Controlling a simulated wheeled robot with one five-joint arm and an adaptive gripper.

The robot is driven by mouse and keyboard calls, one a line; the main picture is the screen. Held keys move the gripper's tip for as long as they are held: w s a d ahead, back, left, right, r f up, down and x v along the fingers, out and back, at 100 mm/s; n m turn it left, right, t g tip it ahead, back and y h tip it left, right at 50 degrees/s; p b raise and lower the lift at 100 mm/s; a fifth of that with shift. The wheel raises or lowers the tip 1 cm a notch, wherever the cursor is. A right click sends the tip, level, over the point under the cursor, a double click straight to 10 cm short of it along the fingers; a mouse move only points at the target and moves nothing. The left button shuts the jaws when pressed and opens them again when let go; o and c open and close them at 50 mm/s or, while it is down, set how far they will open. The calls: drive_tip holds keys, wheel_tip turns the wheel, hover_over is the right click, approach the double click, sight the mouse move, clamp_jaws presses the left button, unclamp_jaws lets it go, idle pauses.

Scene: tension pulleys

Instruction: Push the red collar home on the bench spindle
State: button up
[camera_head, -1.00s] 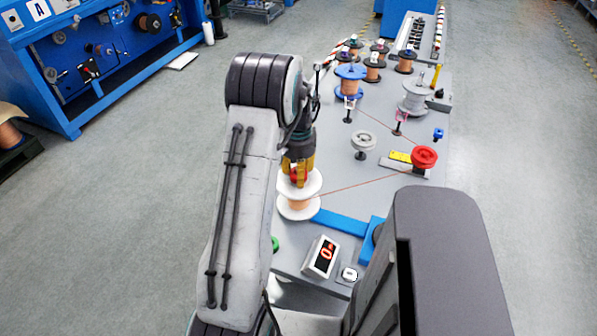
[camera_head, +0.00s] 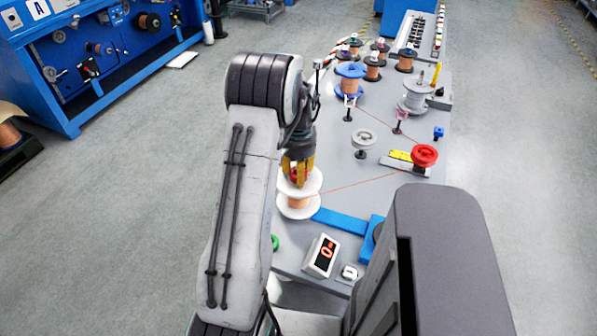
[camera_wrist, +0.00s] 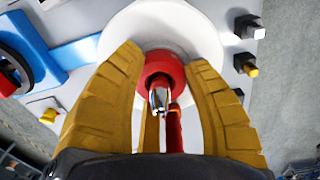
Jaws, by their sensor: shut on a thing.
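The red collar (camera_wrist: 159,68) sits between the yellow fingers of my gripper (camera_wrist: 163,62), over the middle of a white-flanged spool (camera_wrist: 206,32). A metal spindle end (camera_wrist: 158,97) shows in the collar's opening in the wrist view. In the head view my gripper (camera_head: 298,172) points down at the white spool (camera_head: 288,209) with copper wire, and a little red of the collar shows between the fingers. My gripper is shut on the collar. The gap between the collar and the spool flange cannot be judged.
A blue bracket (camera_head: 342,222) and a digital readout (camera_head: 321,256) stand in front of the spool. A copper wire runs to a red pulley (camera_head: 424,156) at right. A grey pulley (camera_head: 363,140) and several spools stand farther back on the grey bench (camera_head: 330,180).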

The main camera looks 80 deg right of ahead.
drive_tip(key=shift+f, duration=0.1)
idle(0.3)
drive_tip(key=o, duration=1.1)
drive_tip(key=shift+o, duration=0.2)
wheel_tip(320, 180, up, 12)
drive_tip(key=shift+r, duration=0.1)
idle(0.3)
